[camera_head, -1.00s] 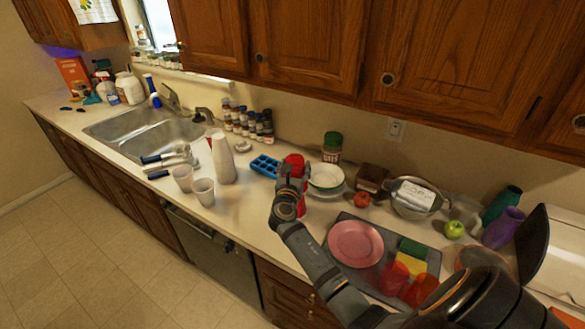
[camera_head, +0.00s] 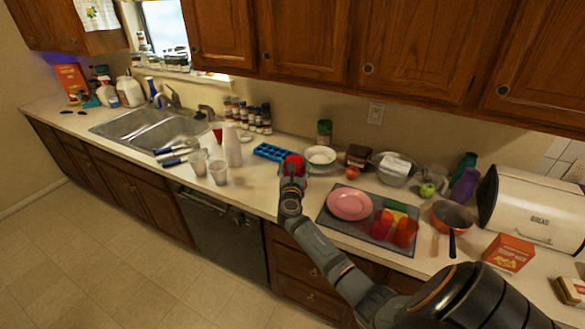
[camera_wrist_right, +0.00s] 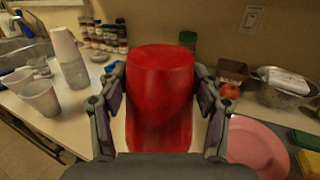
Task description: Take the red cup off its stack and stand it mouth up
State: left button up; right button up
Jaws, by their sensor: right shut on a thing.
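The red cup (camera_head: 293,164) is at my right gripper (camera_head: 292,181), near the counter's front edge, right of the blue tray. In the right wrist view the red cup (camera_wrist_right: 160,80) stands between the two fingers of my right gripper (camera_wrist_right: 160,110), which is shut on it. Its flat closed end faces up, so it looks mouth down. More red shows below its upper part; I cannot tell whether that is a second cup. The gripper hides its lower end in the head view. My left gripper is not in view.
White cups (camera_head: 232,146) are stacked at the left, with loose cups (camera_head: 218,173) beside them. The blue tray (camera_head: 272,152) lies behind. A dark mat (camera_head: 335,222) at the right holds a pink plate (camera_head: 349,205), red and orange cups (camera_head: 405,232). A white bowl (camera_head: 320,156) stands behind.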

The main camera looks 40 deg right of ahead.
aim_at(295, 159)
notch_tip(295, 159, up, 3)
jog(key=shift+d+f+p, duration=0.1)
jog(key=shift+f+p, duration=0.05)
jog(key=shift+p, duration=0.85)
jog(key=shift+r, duration=2.9)
